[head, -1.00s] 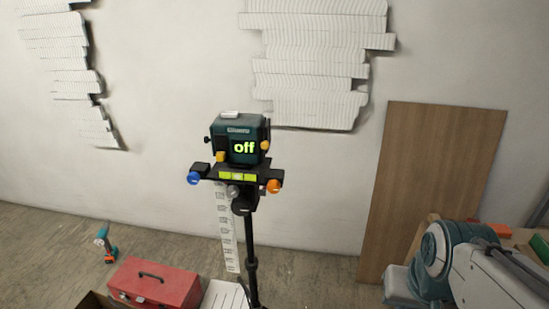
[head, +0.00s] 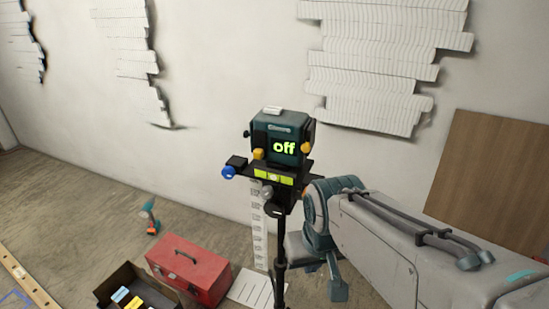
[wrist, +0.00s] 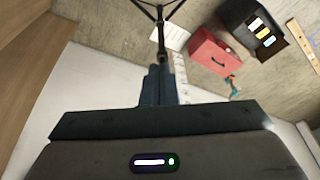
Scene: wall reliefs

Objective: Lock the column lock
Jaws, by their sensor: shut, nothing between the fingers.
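A tripod stands before the wall, its black column (head: 280,260) carrying a dark teal laser device (head: 281,137) that reads "off". Below the device are a yellow-green level (head: 273,177), a blue knob (head: 228,172), a grey knob (head: 267,191) and a dark round part (head: 272,211). I cannot tell which part is the column lock. My arm hides the right end of the mount. In the wrist view my gripper (wrist: 158,70) is shut and empty, its fingertips just short of the tripod column (wrist: 162,35) in the picture. Contact cannot be told.
A red toolbox (head: 190,268), an open black box (head: 128,290) and a teal drill (head: 150,217) are on the floor left of the tripod. A wooden board (head: 490,180) leans on the wall at right. White wall reliefs (head: 375,65) hang behind.

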